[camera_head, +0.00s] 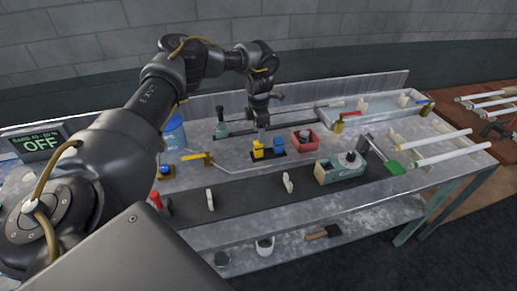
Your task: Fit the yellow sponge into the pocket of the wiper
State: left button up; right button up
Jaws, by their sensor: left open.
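A small yellow block (258,152), likely the yellow sponge, sits on a dark base beside a blue block (279,143) on the bench. I cannot tell with certainty which thing is the wiper; its pocket cannot be made out. A grey tool with a green end (394,167) lies at the right of the bench. My left gripper (262,122) points down above and behind the yellow block, open and apart from it. No object shows held between its fingers. My right gripper is not in view.
A red box (305,140) stands right of the blocks, and a green-grey box (339,168) is nearer the front. A blue container (173,134) stands at left. Long white tubes (448,156) lie at right. The dark front strip (248,196) has bare stretches between small white holders.

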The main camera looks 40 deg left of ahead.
aim_at(258, 148)
pick_arm(q)
jog(key=f, duration=0.1)
jog(key=f+p, duration=0.2)
jog(key=shift+s+d+f, duration=0.1)
jog(key=shift+s+f, duration=0.15)
jog(key=shift+f, duration=0.65)
jog(key=c, duration=1)
jog(key=shift+c, duration=0.2)
jog(key=shift+r, duration=0.1)
